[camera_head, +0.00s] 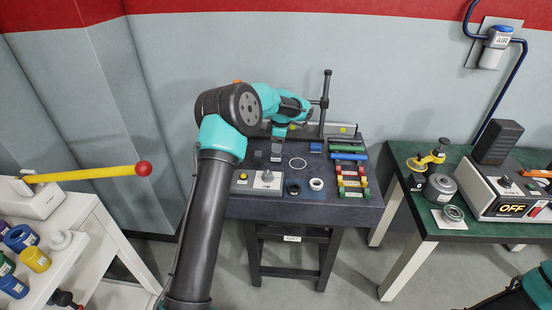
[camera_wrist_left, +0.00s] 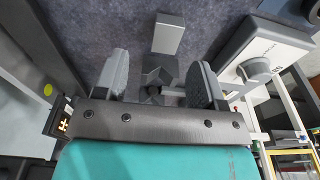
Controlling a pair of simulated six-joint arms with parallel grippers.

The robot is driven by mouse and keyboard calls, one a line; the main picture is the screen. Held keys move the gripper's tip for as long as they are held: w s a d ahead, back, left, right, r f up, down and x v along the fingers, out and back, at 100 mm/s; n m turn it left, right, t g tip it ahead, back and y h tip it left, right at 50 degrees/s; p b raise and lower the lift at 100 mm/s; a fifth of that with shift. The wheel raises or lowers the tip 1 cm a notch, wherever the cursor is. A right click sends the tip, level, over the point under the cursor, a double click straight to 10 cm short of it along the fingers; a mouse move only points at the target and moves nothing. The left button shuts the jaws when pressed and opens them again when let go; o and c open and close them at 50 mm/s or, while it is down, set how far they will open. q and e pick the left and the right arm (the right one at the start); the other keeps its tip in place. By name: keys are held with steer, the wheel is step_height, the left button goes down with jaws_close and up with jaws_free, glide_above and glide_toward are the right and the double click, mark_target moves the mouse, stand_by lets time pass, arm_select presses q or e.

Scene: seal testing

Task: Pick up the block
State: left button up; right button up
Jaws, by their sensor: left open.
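A small grey block (camera_wrist_left: 168,36) lies on the dark, speckled bench top, just beyond my left fingertips in the left wrist view. A darker notched grey piece (camera_wrist_left: 157,72) shows directly below it; I cannot tell whether they are one part. In the head view a small dark grey piece, likely the block (camera_head: 257,155), sits beside the left gripper (camera_head: 276,152). In the left wrist view the gripper (camera_wrist_left: 158,78) is open, with its two grey fingers apart and nothing held between them. My right gripper is out of view.
A white box with a knob (camera_head: 267,178) stands close to the left gripper. A blue block (camera_head: 316,147), a white ring (camera_head: 316,184) and several coloured pieces lie rightward. A metal stand (camera_head: 325,100) rises behind. A green bench (camera_head: 400,165) stands at the right.

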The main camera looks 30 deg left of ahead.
mark_target(276, 156)
arm_select(q)
steer(key=shift+s+f, duration=0.2)
steer(key=shift+f, duration=1.1)
steer(key=shift+s+f, duration=0.2)
steer(key=shift+f, duration=1.1)
steer(key=c, duration=1.1)
steer(key=shift+r, duration=0.1)
step_height(276, 156, up, 10)
steer(key=shift+f, duration=0.1)
